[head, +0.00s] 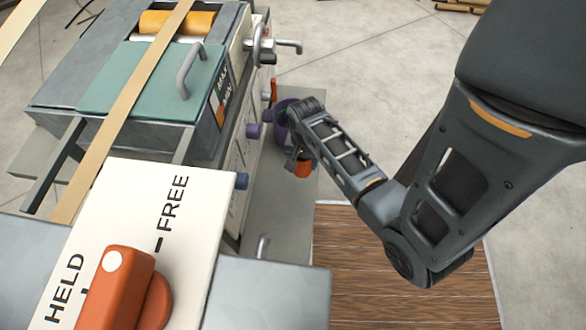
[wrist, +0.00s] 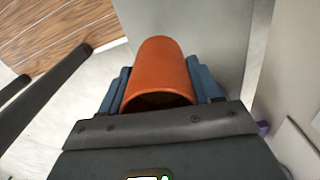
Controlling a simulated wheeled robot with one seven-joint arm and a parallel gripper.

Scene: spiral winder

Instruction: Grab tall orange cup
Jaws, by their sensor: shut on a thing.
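The tall orange cup (wrist: 160,68) fills the middle of the wrist view, with its open rim towards the camera. My gripper (wrist: 163,88) is shut on it, with a blue-grey finger pressed to each side. In the head view the orange cup (head: 304,168) shows as a small orange patch below the end of my arm, beside the machine. There my gripper (head: 298,158) is small and partly hidden by my wrist. The inside of the cup is dark.
A purple-rimmed container (head: 281,112) stands close behind my gripper. The machine (head: 150,85) with its green lid and handles stands to the left. A HELD/FREE panel (head: 150,215) with an orange knob is in front. A wooden slatted platform (head: 390,275) lies at lower right.

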